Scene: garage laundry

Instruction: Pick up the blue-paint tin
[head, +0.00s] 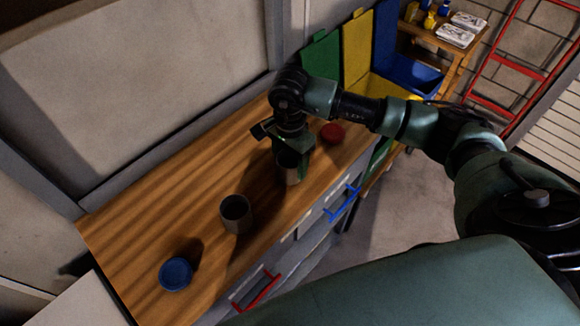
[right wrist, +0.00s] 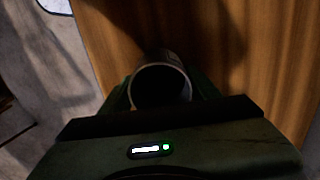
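Two open-topped grey tins stand on the wooden workbench (head: 135,228). One tin (head: 236,213) stands alone near the middle, its inside dark. The other tin (head: 292,176) is at my right gripper (head: 290,157), which points down at it. In the right wrist view this tin (right wrist: 161,86) sits between the fingers of my right gripper (right wrist: 162,92); whether they press on it I cannot tell. No paint colour shows inside either tin. A round blue lid-like disc (head: 175,274) lies at the near left, and a red one (head: 332,132) beyond the gripper. My left gripper is out of view.
Drawers with a blue handle (head: 343,204) and a red handle (head: 257,291) face the floor side. Green (head: 322,57), yellow (head: 357,46) and blue (head: 410,75) bins stand beyond the bench. A shelf (head: 437,38) and a red ladder (head: 508,65) are farther back.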

